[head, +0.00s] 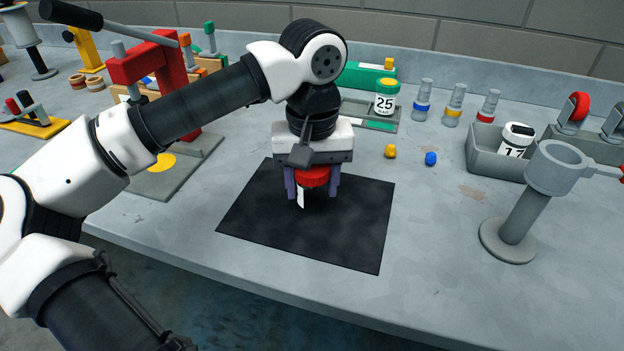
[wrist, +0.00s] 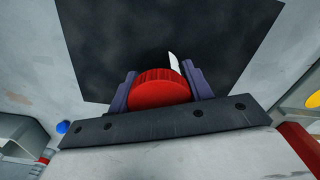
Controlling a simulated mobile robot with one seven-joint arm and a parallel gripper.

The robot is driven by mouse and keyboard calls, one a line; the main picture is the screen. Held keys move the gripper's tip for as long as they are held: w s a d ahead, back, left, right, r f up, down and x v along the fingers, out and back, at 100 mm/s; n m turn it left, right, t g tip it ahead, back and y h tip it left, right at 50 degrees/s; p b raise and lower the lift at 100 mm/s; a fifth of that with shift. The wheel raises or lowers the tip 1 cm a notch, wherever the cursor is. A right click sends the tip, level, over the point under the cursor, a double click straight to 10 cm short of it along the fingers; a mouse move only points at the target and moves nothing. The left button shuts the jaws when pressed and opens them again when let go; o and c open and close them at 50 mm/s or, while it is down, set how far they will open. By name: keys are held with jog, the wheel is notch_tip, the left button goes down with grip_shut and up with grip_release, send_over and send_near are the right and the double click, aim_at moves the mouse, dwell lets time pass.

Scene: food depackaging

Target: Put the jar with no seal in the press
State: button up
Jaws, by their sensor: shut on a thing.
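My gripper (head: 312,188) points down over the black mat (head: 350,225). Its purple fingers are shut on a red-lidded jar (head: 313,176), on either side of the lid. In the wrist view, the round ribbed lid (wrist: 160,88) sits between the fingers of my gripper (wrist: 160,92). A white strip (head: 301,198) shows beside the lid. The jar's body is mostly hidden, and I cannot tell if it touches the mat. The red press (head: 150,62) with a dark lever stands at left; a yellow disc (head: 162,162) marks its grey base.
A black-lidded jar (head: 515,140) lies in a grey bin (head: 480,155). A grey ring stand (head: 515,225) is at right. Small yellow and blue pieces lie behind the mat. The front table is clear.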

jog(key=shift+f, duration=0.2)
jog(key=o, duration=1)
jog(key=shift+r, duration=0.1)
